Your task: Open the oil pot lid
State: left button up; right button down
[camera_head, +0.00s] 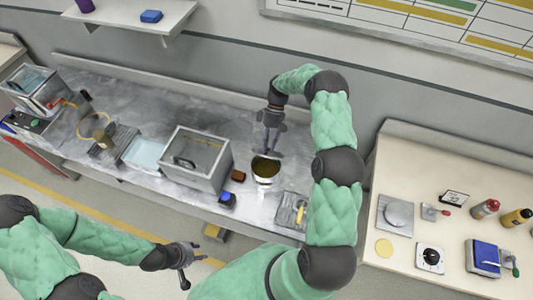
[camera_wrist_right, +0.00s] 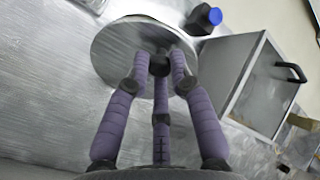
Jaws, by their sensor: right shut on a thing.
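The oil pot (camera_head: 265,178) is a pale round pot on the steel bench, with dark yellow-brown oil showing inside its open top. My right gripper (camera_head: 269,148) is just above and behind the pot's far rim. In the right wrist view its fingers (camera_wrist_right: 160,66) are shut on the knob of the lid (camera_wrist_right: 118,48), a round grey metal disc. The lid hides the pot in that view. In the head view the lid is mostly hard to make out at the fingertips. My left gripper (camera_head: 184,264) is open and empty, in front of the bench over the floor.
A glass-topped metal box (camera_head: 195,160) stands left of the pot. A tray with a yellow-handled tool (camera_head: 294,211) lies to the right. A separate beige table (camera_head: 450,180) is further right.

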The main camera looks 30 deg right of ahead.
jog(key=w+d+b, duration=0.4)
jog(key=d+b, duration=0.1)
jog(key=shift+d+f, duration=0.2)
jog(key=shift+f, duration=0.05)
jog(key=shift+w, duration=0.15)
dwell(0.5)
jog(key=c, duration=1.1)
grip_release()
jog(key=shift+f, duration=0.1)
jog(key=shift+w+d, duration=0.15)
jog(key=shift+d, duration=0.05)
